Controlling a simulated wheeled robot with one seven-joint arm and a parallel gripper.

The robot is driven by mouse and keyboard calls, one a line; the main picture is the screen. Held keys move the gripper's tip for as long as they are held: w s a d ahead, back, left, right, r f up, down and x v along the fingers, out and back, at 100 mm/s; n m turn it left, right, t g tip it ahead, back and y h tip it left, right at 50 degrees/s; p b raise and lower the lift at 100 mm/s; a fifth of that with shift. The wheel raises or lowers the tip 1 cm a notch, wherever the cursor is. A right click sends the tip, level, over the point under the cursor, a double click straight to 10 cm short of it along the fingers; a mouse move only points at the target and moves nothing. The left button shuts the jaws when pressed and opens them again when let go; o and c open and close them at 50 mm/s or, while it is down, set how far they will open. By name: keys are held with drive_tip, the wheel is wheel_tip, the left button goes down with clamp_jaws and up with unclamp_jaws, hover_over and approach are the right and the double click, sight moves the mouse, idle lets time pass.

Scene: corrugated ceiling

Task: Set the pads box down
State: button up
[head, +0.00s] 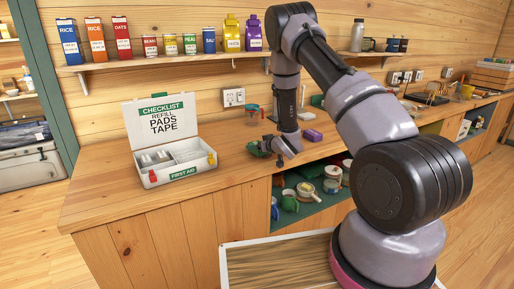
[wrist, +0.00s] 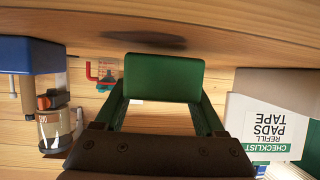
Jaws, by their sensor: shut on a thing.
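My gripper (head: 268,148) is over the wooden counter, right of the first aid kit. In the wrist view, a green box (wrist: 164,77), which I take as the pads box, sits between the fingertips (wrist: 163,100). My gripper is shut on it. In the head view the box (head: 256,149) is small and partly hidden by my gripper. A dark shadow lies on the counter apart from the box in the wrist view, so the box appears to be above the surface. The white first aid kit (head: 180,174) stands open, with its checklist lid (head: 180,107) upright; the lid also shows upside down in the wrist view (wrist: 290,105).
The counter (head: 110,205) is clear in front of the kit. Several packages stand on the wall shelf (head: 155,64). Below the counter is an open shelf with jars (head: 333,172).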

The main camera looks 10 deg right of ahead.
drive_tip(key=shift+f, duration=0.3)
drive_tip(key=shift+f, duration=0.2)
drive_tip(key=o, duration=1.3)
